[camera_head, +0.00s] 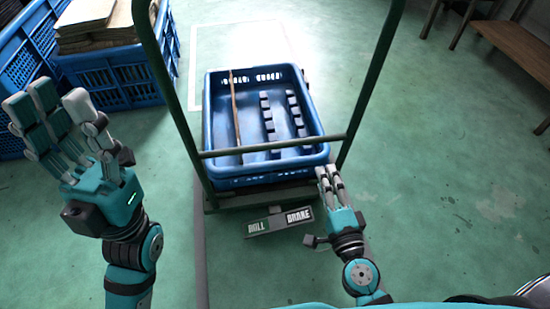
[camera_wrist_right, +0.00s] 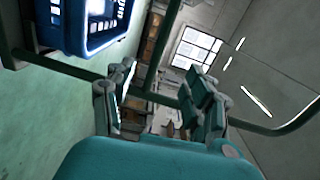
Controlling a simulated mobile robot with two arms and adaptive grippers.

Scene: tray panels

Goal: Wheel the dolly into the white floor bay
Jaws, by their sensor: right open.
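The dolly has a dark green tube handle (camera_head: 163,78) rising towards me; its top is out of view. A blue crate (camera_head: 225,178) rides on its deck. A pedal marked ROLL and BRAKE (camera_head: 279,222) sits low at the near end, and I cannot tell its setting. The white floor bay's outline (camera_head: 193,70) shows beyond and left of the crate, which hides part of it. My left gripper (camera_head: 55,105) is open and empty, left of the handle. My right gripper (camera_head: 329,172) is open near the right post's lower end; in the right wrist view its fingers (camera_wrist_right: 160,92) stand apart.
Blue crates (camera_head: 115,80) stand at the upper left, one with brown sacks or boards (camera_head: 95,25) on it. A wooden bench (camera_head: 510,45) is at the upper right. The green floor right of the dolly (camera_head: 440,170) is clear.

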